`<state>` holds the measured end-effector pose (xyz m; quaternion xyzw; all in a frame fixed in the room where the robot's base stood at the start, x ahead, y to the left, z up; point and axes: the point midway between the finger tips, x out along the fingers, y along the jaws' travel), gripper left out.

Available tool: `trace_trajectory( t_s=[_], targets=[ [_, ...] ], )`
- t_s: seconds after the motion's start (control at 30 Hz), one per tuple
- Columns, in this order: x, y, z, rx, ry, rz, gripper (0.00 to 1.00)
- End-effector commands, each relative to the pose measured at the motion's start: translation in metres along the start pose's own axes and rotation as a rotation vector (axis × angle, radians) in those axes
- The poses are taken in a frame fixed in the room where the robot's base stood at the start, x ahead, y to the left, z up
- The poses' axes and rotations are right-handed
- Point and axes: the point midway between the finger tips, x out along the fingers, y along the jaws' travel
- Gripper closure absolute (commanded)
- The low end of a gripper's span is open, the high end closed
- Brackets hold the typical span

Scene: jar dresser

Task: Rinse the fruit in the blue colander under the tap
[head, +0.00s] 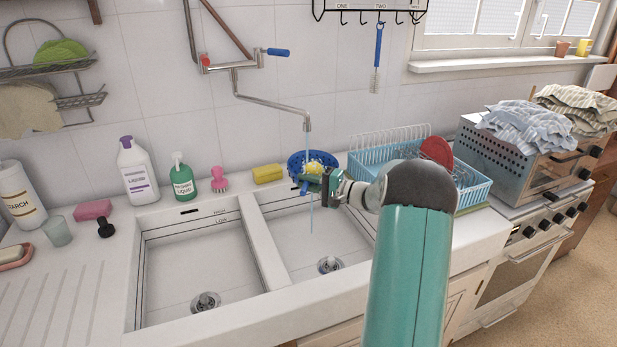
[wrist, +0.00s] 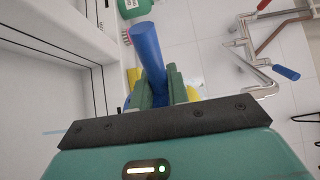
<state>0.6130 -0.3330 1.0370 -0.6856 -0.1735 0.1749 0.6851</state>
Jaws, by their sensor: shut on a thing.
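The blue colander (head: 297,162) is at the back of the right sink basin, below the tap spout (head: 307,125). Yellow fruit (head: 316,168) shows inside it; the rest of its contents is hidden. My gripper (head: 322,184) is in front of the colander, shut on its blue handle. In the wrist view the blue handle (wrist: 147,48) stands between the green fingers of my gripper (wrist: 160,85), and its end sticks out past them. A thin water stream (head: 311,216) shows below the colander. The tap's blue lever (head: 278,52) points right.
A yellow sponge (head: 267,174), pink brush (head: 219,180) and green soap bottle (head: 183,180) line the back counter. A light-blue dish rack (head: 474,195) stands close on the right, holding a red plate (head: 436,151). The left basin (head: 200,255) is empty.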

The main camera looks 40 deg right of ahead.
Motion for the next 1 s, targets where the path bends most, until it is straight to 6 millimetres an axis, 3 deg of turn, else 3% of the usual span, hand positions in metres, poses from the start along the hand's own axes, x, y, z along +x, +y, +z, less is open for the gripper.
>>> trace_trajectory(
  t_s=[0.43, 1.0],
  targets=[
    [0.01, -0.001, 0.004, -0.002, -0.001, -0.001, 1.0],
    [-0.002, -0.001, -0.001, -0.002, 0.0, -0.002, 1.0]
  ],
)
